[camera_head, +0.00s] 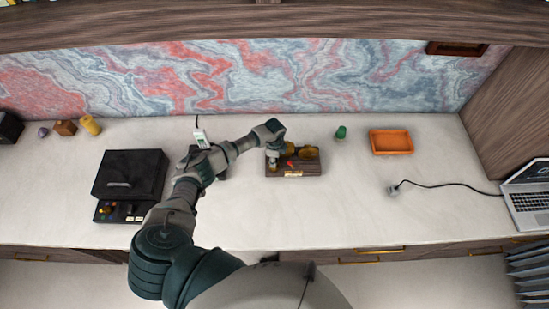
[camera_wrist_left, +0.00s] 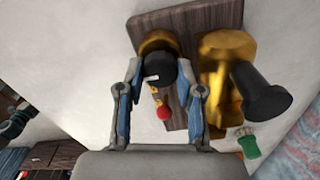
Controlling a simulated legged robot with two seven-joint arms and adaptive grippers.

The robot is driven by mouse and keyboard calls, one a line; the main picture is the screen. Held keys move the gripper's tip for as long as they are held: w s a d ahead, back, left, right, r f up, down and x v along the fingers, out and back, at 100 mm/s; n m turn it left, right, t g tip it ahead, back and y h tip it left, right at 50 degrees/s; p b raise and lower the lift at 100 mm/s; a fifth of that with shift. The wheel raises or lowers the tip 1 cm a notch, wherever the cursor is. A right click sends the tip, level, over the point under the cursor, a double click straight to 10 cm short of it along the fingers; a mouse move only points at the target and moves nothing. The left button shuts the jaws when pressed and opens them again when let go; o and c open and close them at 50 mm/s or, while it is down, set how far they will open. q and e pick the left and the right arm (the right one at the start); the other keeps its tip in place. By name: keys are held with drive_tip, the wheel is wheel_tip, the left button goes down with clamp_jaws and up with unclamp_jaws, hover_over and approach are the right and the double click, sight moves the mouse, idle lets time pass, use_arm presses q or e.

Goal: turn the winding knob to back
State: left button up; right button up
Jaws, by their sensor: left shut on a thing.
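A dark wooden block (camera_head: 312,168) sits on the white desk near the middle, with two brass parts on it; it also shows in the left wrist view (camera_wrist_left: 205,16). The black winding knob (camera_wrist_left: 160,68), with a small white mark, stands on one brass part. My left gripper (camera_head: 272,152) is over the block's left side. In the left wrist view its fingers (camera_wrist_left: 160,74) are shut on this knob, one on each side. The other brass part (camera_wrist_left: 222,70) carries a black handle (camera_wrist_left: 262,95) and is apart from the fingers. A red knob (camera_wrist_left: 164,112) sits between them. My right gripper is not in view.
A black box (camera_head: 130,175) stands left of my arm. A green object (camera_head: 341,133) and an orange tray (camera_head: 391,142) lie to the right of the block. A plug (camera_head: 393,190) with a cable lies near the laptop (camera_head: 527,200). The desk in front of the block is clear.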

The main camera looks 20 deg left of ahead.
use_arm(q)
drive_tip(key=shift+w+a+r, duration=0.15)
drive_tip(key=shift+w+r, duration=0.05)
drive_tip(key=shift+w, duration=0.05)
drive_tip(key=o, duration=1.1)
drive_tip(key=shift+o, duration=0.3)
drive_tip(key=shift+f, duration=0.1)
drive_tip(key=shift+s, duration=0.15)
drive_tip(key=shift+r, duration=3.9)
